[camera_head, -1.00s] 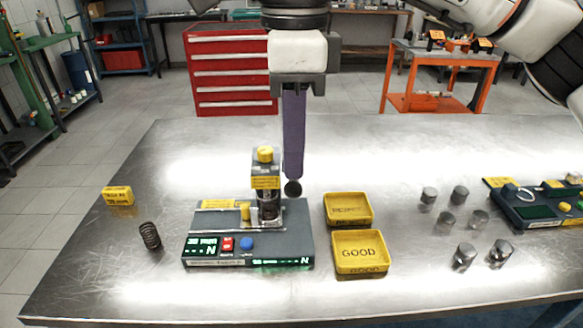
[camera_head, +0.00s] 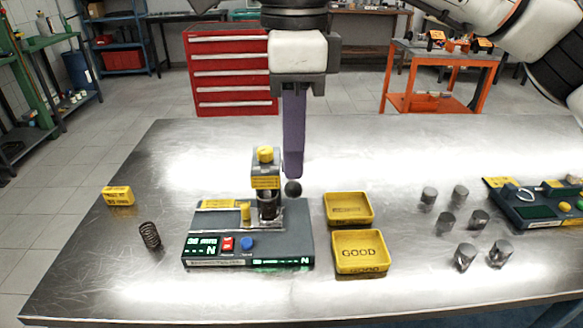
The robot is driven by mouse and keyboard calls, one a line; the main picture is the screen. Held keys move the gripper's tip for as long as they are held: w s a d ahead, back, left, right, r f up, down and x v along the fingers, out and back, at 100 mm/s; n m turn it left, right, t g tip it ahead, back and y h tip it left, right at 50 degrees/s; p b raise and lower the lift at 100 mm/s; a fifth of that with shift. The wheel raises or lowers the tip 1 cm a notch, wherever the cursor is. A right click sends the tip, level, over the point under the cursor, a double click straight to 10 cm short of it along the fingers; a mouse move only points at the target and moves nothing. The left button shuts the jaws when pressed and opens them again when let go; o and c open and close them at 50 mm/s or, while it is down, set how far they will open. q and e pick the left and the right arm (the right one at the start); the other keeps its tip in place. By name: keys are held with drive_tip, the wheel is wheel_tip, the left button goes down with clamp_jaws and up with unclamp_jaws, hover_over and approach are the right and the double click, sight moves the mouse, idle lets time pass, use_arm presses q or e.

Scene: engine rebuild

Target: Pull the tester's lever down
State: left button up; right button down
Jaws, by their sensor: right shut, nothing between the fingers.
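The tester (camera_head: 218,221) stands on the metal table, left of centre, with a display, a red button and a blue button on its front. Its upright head (camera_head: 265,168) has a yellow cap. A dark round knob (camera_head: 293,189), which looks like the lever's end, is at the right of the head; the lever's arm is mostly hidden. My right gripper (camera_head: 293,176) points down with its long purple fingers shut and empty. The fingertips are right above the knob; I cannot tell whether they touch it. My left gripper is out of view.
Two yellow trays, one marked GOOD (camera_head: 340,263) and one behind it (camera_head: 329,220), stand right of the tester. A spring (camera_head: 150,235) and a yellow block (camera_head: 118,195) are at left. Several metal cylinders (camera_head: 447,222) and another device (camera_head: 531,211) are at right.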

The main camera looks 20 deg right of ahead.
sight(294, 185)
drive_tip(key=shift+f, duration=0.15)
drive_tip(key=shift+f+b, duration=1)
drive_tip(key=shift+f, duration=0.4)
drive_tip(key=shift+s+f+b, duration=0.2)
drive_tip(key=shift+f+b, duration=0.45)
drive_tip(key=shift+f, duration=0.2)
drive_tip(key=shift+s+a+f+b, duration=0.1)
drive_tip(key=shift+s+f+b, duration=0.05)
drive_tip(key=shift+f+b, duration=0.6)
drive_tip(key=shift+f, duration=0.15)
